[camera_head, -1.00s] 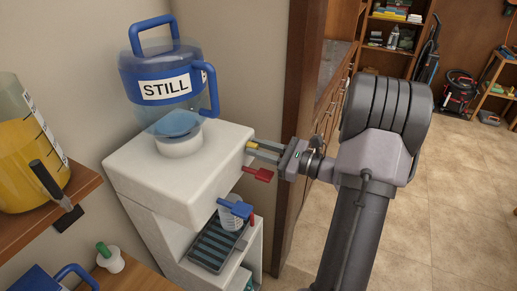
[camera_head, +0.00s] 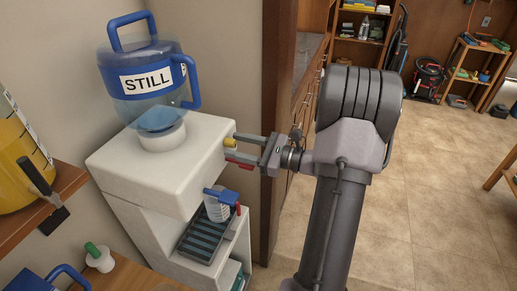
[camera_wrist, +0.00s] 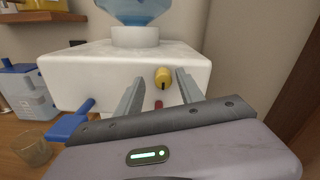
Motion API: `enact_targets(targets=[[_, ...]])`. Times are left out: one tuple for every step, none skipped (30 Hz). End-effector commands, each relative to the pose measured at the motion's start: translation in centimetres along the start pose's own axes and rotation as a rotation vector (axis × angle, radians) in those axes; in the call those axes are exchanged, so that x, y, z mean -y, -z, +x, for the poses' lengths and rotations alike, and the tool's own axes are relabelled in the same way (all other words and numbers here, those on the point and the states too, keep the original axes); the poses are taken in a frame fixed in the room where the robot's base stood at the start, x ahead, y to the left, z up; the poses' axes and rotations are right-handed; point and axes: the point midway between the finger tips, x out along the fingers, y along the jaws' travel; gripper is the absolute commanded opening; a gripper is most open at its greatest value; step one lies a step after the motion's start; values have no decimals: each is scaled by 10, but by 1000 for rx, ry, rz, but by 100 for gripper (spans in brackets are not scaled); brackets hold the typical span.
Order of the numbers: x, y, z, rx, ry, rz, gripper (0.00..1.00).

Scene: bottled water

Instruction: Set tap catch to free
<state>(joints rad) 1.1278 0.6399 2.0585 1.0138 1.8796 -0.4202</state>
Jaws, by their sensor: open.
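The tap catch appears to be the yellow knob (camera_head: 230,142) on the side of the white dispenser (camera_head: 150,190). In the wrist view the yellow knob (camera_wrist: 162,77) carries a dark mark pointing roughly downward. My gripper (camera_head: 236,149) is open at the dispenser's side. In the wrist view my gripper's fingers (camera_wrist: 158,84) stand either side of the knob, with gaps showing; contact cannot be told. A red tap lever (camera_head: 239,158) is just below the knob, and shows small between the fingers in the wrist view (camera_wrist: 158,105). A blue tap lever (camera_head: 222,194) is lower left.
A bottle marked STILL (camera_head: 147,82) stands on the dispenser. A clear container (camera_head: 216,210) is by the blue lever, above the drip tray (camera_head: 198,242). A wooden door post (camera_head: 272,90) is close behind my gripper. Open floor (camera_head: 430,200) lies to the right.

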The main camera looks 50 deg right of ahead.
Motion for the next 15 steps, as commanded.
enact_targets(targets=[[1, -1, -10, -1, 4, 2, 45], [2, -2, -16, -1, 5, 3, 45], [2, -2, -27, -1, 6, 2, 45], [2, -2, -35, -1, 7, 3, 45], [2, -2, -44, -1, 6, 4, 45], [2, -2, -57, -1, 7, 3, 45], [2, -2, -67, -1, 7, 2, 45], [2, -3, -77, -1, 7, 3, 45], [2, -2, -91, -1, 7, 3, 45], [2, -2, -101, -1, 7, 3, 45], [2, -2, -110, -1, 7, 4, 45], [2, -2, -121, -1, 5, 2, 45], [1, -2, -129, -1, 5, 3, 45], [1, -2, -136, -1, 4, 3, 45], [1, -2, -144, -1, 3, 3, 45]])
